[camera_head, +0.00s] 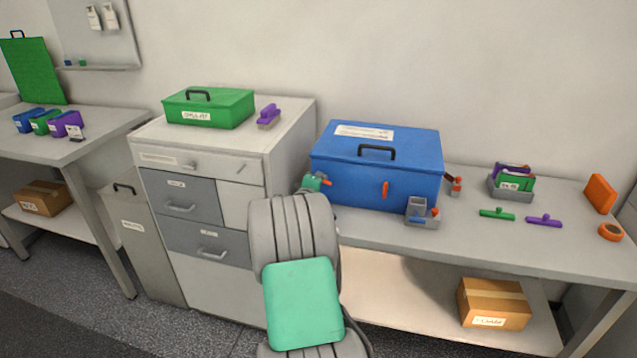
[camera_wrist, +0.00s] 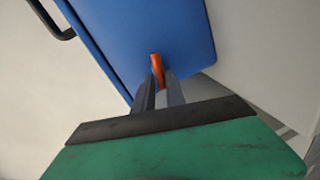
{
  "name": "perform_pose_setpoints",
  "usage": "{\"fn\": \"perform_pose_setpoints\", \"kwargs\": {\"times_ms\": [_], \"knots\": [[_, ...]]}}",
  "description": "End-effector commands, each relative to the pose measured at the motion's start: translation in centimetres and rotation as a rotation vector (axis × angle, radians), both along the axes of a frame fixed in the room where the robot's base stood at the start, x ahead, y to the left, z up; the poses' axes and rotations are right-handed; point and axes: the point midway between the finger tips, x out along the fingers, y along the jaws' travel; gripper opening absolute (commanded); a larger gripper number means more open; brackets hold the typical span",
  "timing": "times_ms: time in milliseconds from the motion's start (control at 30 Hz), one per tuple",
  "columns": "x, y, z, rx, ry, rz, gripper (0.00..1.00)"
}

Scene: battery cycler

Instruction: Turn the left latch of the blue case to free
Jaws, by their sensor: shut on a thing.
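The blue case (camera_head: 350,185) stands shut on the bench, with a black handle on its lid. Two orange latches are on its front. The right latch (camera_head: 385,189) stands upright. The left latch (camera_head: 328,183) is mostly hidden behind my gripper (camera_head: 318,182); the small part that shows looks slanted. In the wrist view, my gripper (camera_wrist: 160,88) is shut on the left latch (camera_wrist: 157,68), with a dark finger on each side of it. The latch's exact angle on the case (camera_wrist: 155,30) is hard to tell.
A grey holder (camera_head: 422,220) with small parts stands close to the case's front right corner. A drawer cabinet (camera_head: 190,225) stands left of the bench.

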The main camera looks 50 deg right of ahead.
Motion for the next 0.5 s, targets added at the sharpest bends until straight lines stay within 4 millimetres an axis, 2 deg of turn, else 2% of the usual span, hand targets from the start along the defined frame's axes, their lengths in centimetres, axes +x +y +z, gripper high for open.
{"fn": "perform_pose_setpoints", "kwargs": {"times_ms": [33,500], "knots": [[0.05,0.38,-1.32,0.006,0.041,0.005,0.0],[-0.14,0.3,-1.6,-0.064,0.205,0.001,0.0]]}}
